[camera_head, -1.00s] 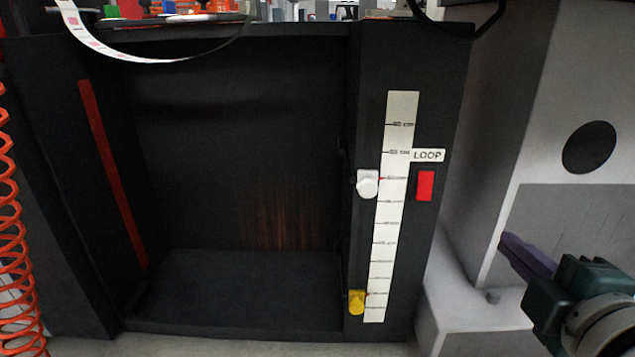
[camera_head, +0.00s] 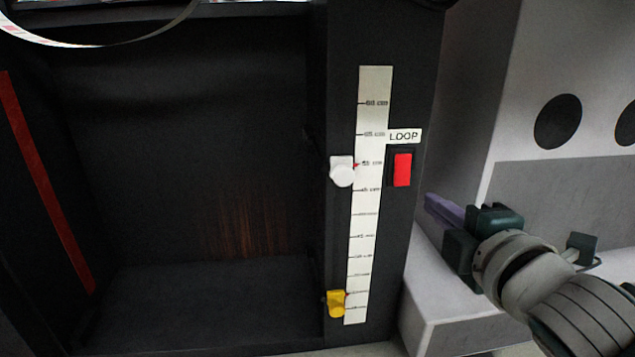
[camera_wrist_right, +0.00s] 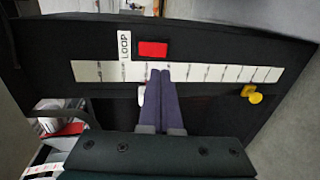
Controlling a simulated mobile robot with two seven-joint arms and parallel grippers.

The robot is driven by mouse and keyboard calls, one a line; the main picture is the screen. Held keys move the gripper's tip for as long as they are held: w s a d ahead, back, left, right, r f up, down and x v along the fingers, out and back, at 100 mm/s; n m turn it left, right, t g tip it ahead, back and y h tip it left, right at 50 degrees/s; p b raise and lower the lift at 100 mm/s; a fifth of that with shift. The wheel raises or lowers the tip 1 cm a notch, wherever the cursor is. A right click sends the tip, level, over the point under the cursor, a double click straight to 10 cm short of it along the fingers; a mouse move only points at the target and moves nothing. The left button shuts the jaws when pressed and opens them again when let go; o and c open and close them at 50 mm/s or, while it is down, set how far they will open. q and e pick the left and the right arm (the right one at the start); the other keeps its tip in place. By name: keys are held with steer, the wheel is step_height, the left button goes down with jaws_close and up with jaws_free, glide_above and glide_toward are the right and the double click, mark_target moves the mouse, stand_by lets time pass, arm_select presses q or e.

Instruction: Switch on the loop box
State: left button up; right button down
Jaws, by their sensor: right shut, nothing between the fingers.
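The loop box (camera_head: 220,130) is a tall black open-fronted box. On its right front post is a red rocker switch (camera_head: 402,170) in a black frame, under a white LOOP label (camera_head: 404,136). The switch also shows in the right wrist view (camera_wrist_right: 153,49), beside the label (camera_wrist_right: 124,46). My right gripper (camera_head: 428,201) is shut and empty, to the right of the post and a little below the switch in the head view. In the wrist view its purple fingers (camera_wrist_right: 161,75) lie together, with tips pointing toward the switch. My left gripper is not in view.
A white scale strip (camera_head: 369,200) runs down the post left of the switch. A white knob (camera_head: 342,171) and a yellow knob (camera_head: 337,303) sit beside it. A grey-white machine housing (camera_head: 560,60) stands close on the right. A paper web (camera_head: 110,42) hangs at upper left.

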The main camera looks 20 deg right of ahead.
mark_target(403, 181)
steer(key=b+x, duration=0.4)
steer(key=x, duration=0.4)
steer(key=shift+w+f+b, duration=0.15)
steer(key=shift+f+b, duration=0.1)
steer(key=shift+b, duration=0.05)
steer(key=shift+w+d+r, duration=0.1)
steer(key=shift+w+d, duration=0.15)
steer(key=shift+w, duration=0.35)
steer(key=shift+w+b, duration=0.1)
steer(key=shift+b, duration=0.2)
steer(key=shift+d, duration=0.1)
